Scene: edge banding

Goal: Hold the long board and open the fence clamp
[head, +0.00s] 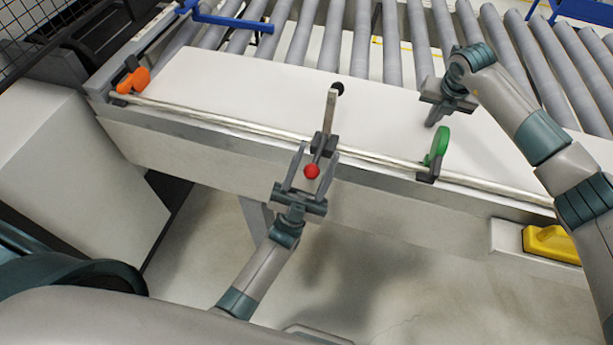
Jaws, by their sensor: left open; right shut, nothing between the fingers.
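The long white board (240,88) lies flat along the front edge of the machine. The fence clamp (329,112) stands at the board's front edge, with a light arm reaching up to a black tip over the board and a red ball knob (311,171) toward me. My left gripper (317,151) is open, with its fingers on either side of the red knob; I cannot tell whether they touch it. My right gripper (432,122) is shut and empty, pointing down at the right part of the board; contact with the board is unclear.
An orange piece (133,80) sits at the left end of the front rail (220,122), and a green piece (438,147) stands on it near my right gripper. Grey rollers (365,40) lie behind the board. A yellow piece (552,244) is at the lower right.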

